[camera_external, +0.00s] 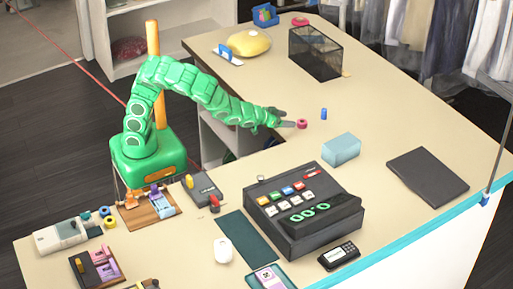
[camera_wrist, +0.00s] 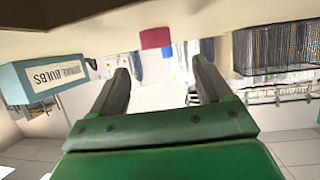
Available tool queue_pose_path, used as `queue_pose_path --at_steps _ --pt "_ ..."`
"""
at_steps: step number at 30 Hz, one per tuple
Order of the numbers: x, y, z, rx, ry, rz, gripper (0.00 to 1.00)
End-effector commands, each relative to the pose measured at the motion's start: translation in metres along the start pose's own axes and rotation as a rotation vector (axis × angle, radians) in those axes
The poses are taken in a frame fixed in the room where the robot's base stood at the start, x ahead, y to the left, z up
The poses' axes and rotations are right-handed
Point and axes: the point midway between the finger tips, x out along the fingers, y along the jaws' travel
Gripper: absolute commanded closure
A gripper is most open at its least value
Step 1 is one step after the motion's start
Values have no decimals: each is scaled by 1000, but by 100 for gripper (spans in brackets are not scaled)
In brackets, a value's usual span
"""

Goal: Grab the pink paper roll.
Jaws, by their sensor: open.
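The pink paper roll (camera_external: 302,124) stands on the beige counter just off my gripper's fingertips. In the wrist view, the pink roll (camera_wrist: 155,38) shows ahead of the fingers, roughly centred between them, with the counter at the top of the picture. My gripper (camera_external: 285,118) is open and reaches low over the counter from the left. In the wrist view my gripper (camera_wrist: 160,70) has its two dark fingers spread, with nothing between them. The roll looks apart from the fingers.
A blue cylinder (camera_external: 323,114) stands close behind the roll. A light blue box (camera_external: 341,149) labelled bulbs (camera_wrist: 45,80) lies to the right. A black mesh basket (camera_external: 315,53) stands farther back. A cash register (camera_external: 303,208) is nearer the camera.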

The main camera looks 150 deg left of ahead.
Motion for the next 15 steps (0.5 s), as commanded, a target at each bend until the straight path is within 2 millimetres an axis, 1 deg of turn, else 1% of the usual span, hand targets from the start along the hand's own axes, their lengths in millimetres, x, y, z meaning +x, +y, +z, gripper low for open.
queue_pose_path --at_steps 6,13,15 --pt "17 0 1 0 -2 -1 22" --pt "28 2 1 -1 -2 0 22" --pt "35 1 2 -1 -3 -2 22"
